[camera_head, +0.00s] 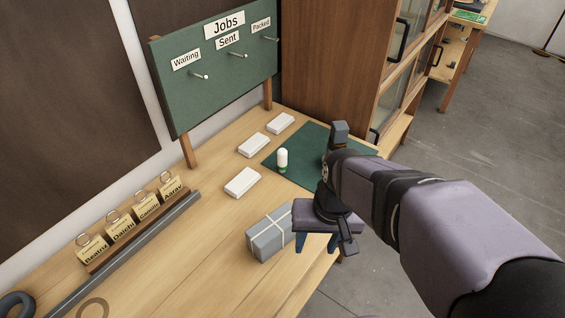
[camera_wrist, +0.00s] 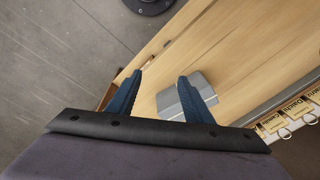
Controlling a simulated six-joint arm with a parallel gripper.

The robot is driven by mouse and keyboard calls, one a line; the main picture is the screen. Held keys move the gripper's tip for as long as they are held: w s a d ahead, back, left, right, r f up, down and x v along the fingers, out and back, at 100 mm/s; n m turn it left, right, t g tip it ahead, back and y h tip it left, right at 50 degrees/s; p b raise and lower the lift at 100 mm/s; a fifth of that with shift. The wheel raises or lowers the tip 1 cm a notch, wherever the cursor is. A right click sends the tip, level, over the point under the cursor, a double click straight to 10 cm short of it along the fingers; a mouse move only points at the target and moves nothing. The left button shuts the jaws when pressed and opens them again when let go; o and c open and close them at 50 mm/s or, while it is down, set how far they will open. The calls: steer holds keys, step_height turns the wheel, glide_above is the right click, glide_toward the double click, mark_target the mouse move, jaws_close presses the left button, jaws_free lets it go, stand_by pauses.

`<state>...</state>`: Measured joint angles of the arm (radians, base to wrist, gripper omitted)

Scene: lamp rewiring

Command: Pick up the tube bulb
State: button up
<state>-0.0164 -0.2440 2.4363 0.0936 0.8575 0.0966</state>
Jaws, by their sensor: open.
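A small white upright cylinder with a rounded top and a greenish base, which looks like the tube bulb (camera_head: 282,158), stands on the green mat (camera_head: 304,144). My gripper (camera_head: 318,246) is open and empty, with blue fingers pointing down at the table's front edge. It is nearer the camera than the bulb and to its right, well apart from it. In the wrist view the two open fingers (camera_wrist: 160,79) show beside a grey parcel, with nothing gripped. The bulb is not visible in the wrist view.
The grey parcel (camera_head: 268,236) tied with pale string lies just left of my gripper; it also shows in the wrist view (camera_wrist: 195,92). White boxes (camera_head: 242,183) lie left of the mat. A dark grey block (camera_head: 339,131) stands behind my arm. A wooden cabinet (camera_head: 325,65) borders the table's far side.

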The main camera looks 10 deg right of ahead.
steer(key=w+a+m+t+b, duration=0.1)
steer(key=w+a+m, duration=0.1)
steer(key=w, duration=0.2)
steer(key=w+a+m+t+y+b, duration=0.1)
steer(key=w+a+m+t+b, duration=0.1)
steer(key=w, duration=0.3)
steer(key=w+a+m+t+y+b, duration=0.1)
steer(key=w+a+m+b, duration=0.1)
steer(key=w+a+m, duration=0.1)
steer(key=shift+w+f+t, duration=0.3)
steer(key=shift+w+f, duration=0.05)
steer(key=shift+w, duration=0.45)
steer(key=w+a+r+m+t+b, duration=0.25)
steer(key=w+m+t+b, duration=0.3)
steer(key=w+m, duration=0.55)
steer(key=m+t+h+b, duration=0.2)
steer(key=m+h+b, duration=0.55)
steer(key=m, duration=1.15)
glide_above(281, 163)
steer(key=s+b, duration=0.2)
step_height(281, 163, down, 2)
steer(key=y, duration=0.2)
steer(key=f, duration=0.9)
steer(key=shift+a+f+p, duration=0.2)
steer(key=shift+f+p, duration=0.15)
steer(key=shift+f, duration=0.05)
steer(key=shift+p+x, duration=0.85)
steer(key=shift+x, duration=2.8)
steer(key=shift+d+r, duration=0.1)
steer(key=shift+d, duration=0.1)
